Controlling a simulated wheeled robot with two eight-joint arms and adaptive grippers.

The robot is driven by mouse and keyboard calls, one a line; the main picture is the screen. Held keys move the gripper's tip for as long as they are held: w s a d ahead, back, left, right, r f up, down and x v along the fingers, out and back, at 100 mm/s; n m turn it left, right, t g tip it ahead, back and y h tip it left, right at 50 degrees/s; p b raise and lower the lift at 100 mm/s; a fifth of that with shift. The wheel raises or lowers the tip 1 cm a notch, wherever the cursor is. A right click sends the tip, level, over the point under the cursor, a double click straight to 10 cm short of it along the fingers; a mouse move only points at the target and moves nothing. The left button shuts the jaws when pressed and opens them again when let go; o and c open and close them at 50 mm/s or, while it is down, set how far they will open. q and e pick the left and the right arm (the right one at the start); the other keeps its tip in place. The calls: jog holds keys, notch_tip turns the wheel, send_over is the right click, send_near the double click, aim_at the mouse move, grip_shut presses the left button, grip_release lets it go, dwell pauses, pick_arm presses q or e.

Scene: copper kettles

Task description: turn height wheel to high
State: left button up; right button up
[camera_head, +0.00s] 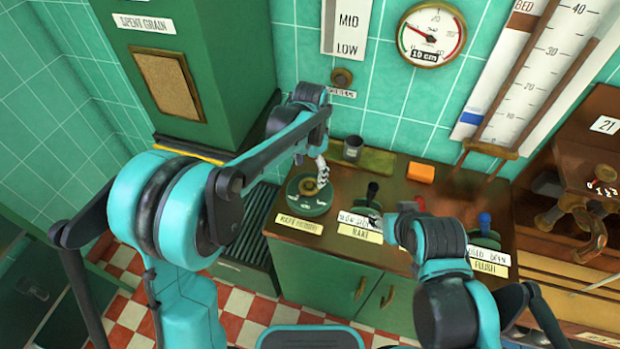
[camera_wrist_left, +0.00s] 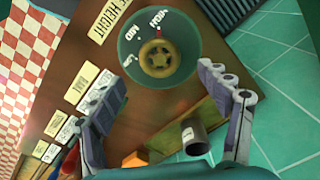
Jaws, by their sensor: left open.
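The height wheel is a brass, spoked knob (camera_wrist_left: 158,57) on a round green dial (camera_wrist_left: 185,70). The dial has white lettering, with MID and HIGH partly readable, and a small red mark near the lettering; I cannot tell its exact setting. In the head view the dial (camera_head: 296,207) sits on the counter's left end, behind a RAKE HEIGHT label. My left gripper (camera_head: 322,172) is above the wheel, partly covering it; in the left wrist view its open fingers (camera_wrist_left: 152,95) are spread wide with nothing between them. My right gripper (camera_head: 392,228) is over the counter's middle, its jaws unclear.
A dark cup (camera_head: 353,148) and an orange block (camera_head: 420,172) stand at the counter's back. A black-knobbed lever (camera_head: 372,190) rises right of the dial, and a blue-knobbed lever (camera_head: 485,220) is farther right. A green cabinet (camera_head: 200,70) stands at left.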

aim_at(309, 184)
pick_arm(q)
notch_tip(309, 184, up, 6)
jog(key=shift+r, duration=0.25)
dwell(0.4)
jog(key=s+a+r+n+t+b, duration=0.1)
jog(key=s+a+r+n+t, duration=0.3)
jog(key=s+a, duration=0.5)
jog(key=s+a+f+n+t, duration=0.1)
jog(key=s+a+f+n, duration=0.1)
jog(key=s+a+n, duration=0.1)
jog(key=s+a+f+n+t+b, duration=0.1)
jog(key=s+a+f+n+t, duration=0.1)
jog(key=s+a, duration=0.4)
jog(key=shift+s+f+n, duration=0.75)
jog(key=shift+f+n, duration=0.05)
jog(key=shift+f, duration=0.05)
